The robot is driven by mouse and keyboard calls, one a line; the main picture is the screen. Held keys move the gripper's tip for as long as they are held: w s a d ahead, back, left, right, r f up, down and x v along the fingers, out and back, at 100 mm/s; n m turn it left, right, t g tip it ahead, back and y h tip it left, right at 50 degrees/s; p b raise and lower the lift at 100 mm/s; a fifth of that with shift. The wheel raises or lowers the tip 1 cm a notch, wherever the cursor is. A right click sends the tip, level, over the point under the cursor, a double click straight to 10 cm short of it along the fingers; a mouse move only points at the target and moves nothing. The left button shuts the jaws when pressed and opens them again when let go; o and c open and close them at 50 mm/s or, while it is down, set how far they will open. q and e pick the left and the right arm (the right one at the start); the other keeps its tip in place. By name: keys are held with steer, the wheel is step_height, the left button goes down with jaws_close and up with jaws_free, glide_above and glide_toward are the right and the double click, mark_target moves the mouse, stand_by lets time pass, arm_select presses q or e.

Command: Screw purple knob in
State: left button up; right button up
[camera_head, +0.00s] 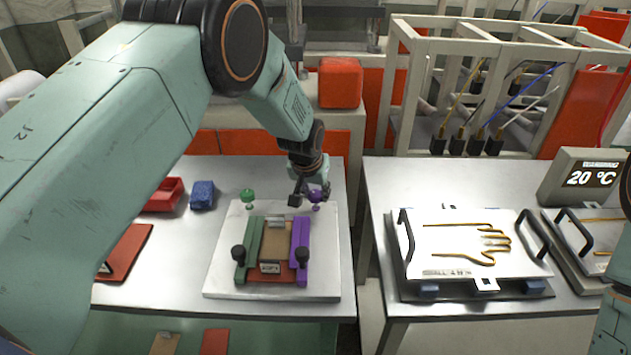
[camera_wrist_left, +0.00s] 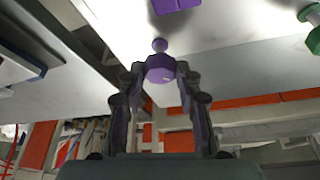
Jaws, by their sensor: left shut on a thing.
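The purple knob (camera_head: 315,195) is at the back right of a pale plate (camera_head: 222,283) on the left table. My left gripper (camera_wrist_left: 155,75) is shut on the purple knob (camera_wrist_left: 160,66), with one finger on either side of it; in the head view the gripper (camera_head: 309,193) comes down from above. A small purple ball and neck show beyond the knob in the left wrist view. A green knob (camera_head: 248,195) stands at the plate's back left. A purple bar (camera_head: 300,245) and a green bar (camera_head: 248,250) flank a brown block on the plate. My right gripper is not in view.
A blue block (camera_head: 202,194) and red tray (camera_head: 163,196) lie left of the plate. A gap separates this table from the right one, which holds a glove-shape plate (camera_head: 440,262) and a temperature display (camera_head: 590,178).

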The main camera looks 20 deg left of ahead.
arm_select(q)
steer(key=shift+w+a+r+m+h, duration=0.1)
steer(key=shift+w+r+m+h, duration=0.15)
steer(key=shift+m, duration=0.45)
steer(key=shift+f+m+h, duration=0.15)
steer(key=shift+m+h, duration=0.2)
steer(key=shift+m, duration=0.25)
steer(key=m+b, duration=0.2)
steer(key=b, duration=0.1)
steer(key=m+h+b, duration=0.1)
steer(key=m+b, duration=0.1)
steer(key=shift+a+f+m+g+b, duration=0.15)
steer(key=shift+m+g+b, duration=0.15)
steer(key=shift+b, duration=0.1)
steer(key=shift+w+r+m+g+h+b, duration=0.15)
steer(key=shift+m+g+h+b, duration=0.4)
steer(key=shift+m+b, duration=1)
steer(key=shift+r, duration=0.1)
steer(key=o, duration=1.2)
steer(key=shift+s, duration=0.2)
steer(key=shift+c, duration=0.2)
